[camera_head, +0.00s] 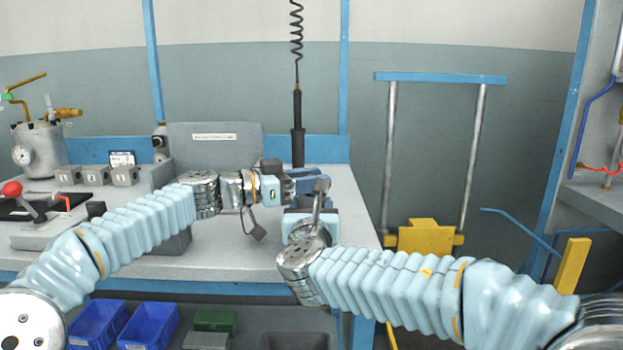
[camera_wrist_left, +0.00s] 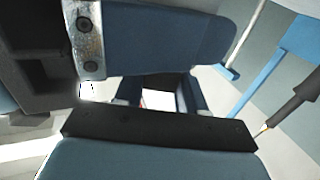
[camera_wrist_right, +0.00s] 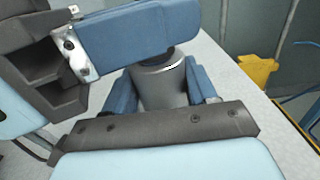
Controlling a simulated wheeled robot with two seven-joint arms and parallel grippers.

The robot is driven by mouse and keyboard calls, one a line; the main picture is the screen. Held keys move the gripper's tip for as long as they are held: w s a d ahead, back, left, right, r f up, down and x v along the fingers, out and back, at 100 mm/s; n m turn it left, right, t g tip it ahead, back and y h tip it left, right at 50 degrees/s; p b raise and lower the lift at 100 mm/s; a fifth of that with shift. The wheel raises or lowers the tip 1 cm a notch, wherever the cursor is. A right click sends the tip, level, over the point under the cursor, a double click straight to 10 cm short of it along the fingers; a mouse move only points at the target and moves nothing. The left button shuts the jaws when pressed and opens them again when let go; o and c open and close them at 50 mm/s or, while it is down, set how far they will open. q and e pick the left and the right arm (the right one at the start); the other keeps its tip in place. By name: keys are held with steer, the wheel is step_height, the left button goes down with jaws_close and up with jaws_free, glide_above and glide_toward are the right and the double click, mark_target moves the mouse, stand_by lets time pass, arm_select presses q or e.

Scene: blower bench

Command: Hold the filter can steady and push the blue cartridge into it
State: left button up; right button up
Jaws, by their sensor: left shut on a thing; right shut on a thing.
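The filter can is a grey metal cylinder (camera_wrist_right: 164,88) between the blue fingers of my right gripper (camera_head: 319,196) in the right wrist view. That gripper is shut on it. A dark rim shows at the can's top, under a blue gripper part that crosses close above. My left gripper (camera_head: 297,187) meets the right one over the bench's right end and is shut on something.
The grey bench top (camera_head: 240,258) is clear in front of the grippers. Labelled blocks (camera_head: 96,175) and a gauge pot (camera_head: 38,150) are left. A yellow-and-blue frame (camera_head: 425,237) stands right.

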arm_select(q)
steer(key=shift+f, duration=0.15)
steer(key=o, duration=1.1)
step_height(320, 180, up, 10)
